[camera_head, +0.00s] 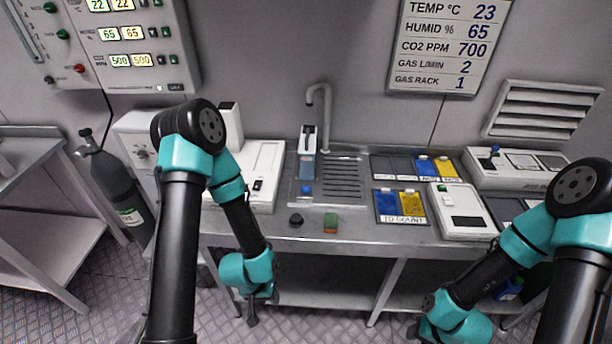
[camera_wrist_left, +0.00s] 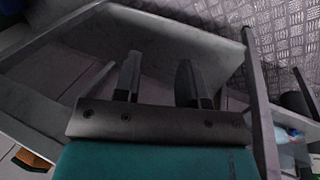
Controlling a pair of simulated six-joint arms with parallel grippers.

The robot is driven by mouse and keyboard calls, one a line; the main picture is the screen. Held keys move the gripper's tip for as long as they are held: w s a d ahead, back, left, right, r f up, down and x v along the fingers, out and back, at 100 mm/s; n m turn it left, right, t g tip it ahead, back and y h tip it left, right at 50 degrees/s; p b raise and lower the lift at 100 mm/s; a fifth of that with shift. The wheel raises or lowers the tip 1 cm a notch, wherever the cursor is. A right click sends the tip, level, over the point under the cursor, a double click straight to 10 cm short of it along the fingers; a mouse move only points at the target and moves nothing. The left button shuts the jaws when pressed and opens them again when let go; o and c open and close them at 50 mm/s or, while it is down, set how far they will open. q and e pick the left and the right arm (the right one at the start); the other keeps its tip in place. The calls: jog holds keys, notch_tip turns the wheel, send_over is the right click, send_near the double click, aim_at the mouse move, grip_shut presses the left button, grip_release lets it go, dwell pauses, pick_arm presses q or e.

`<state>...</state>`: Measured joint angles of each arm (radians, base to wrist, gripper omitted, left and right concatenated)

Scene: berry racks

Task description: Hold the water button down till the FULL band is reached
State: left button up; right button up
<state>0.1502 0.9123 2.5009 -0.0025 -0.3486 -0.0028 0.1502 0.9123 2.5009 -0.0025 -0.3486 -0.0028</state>
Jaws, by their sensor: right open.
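A steel tap (camera_head: 318,95) arches over the sink area at the back of the bench. A small clear vessel (camera_head: 308,142) with a bluish lower part stands below it; any FULL band is too small to read. A round blue button (camera_head: 306,190) sits in front of the vessel, with nothing touching it. My left gripper (camera_head: 252,312) hangs low in front of the bench, below its front edge; its two fingers are apart and empty in the left wrist view (camera_wrist_left: 158,82). My right gripper (camera_head: 413,331) is low at the bottom right, open, partly hidden by its wrist, far from the button.
Blue and yellow trays (camera_head: 400,220) and white devices (camera_head: 462,212) stand to the right. A white box (camera_head: 262,170) stands left of the sink. A dark gas cylinder (camera_head: 118,190) stands left.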

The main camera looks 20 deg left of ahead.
pick_arm(q)
grip_shut()
dwell(1.6)
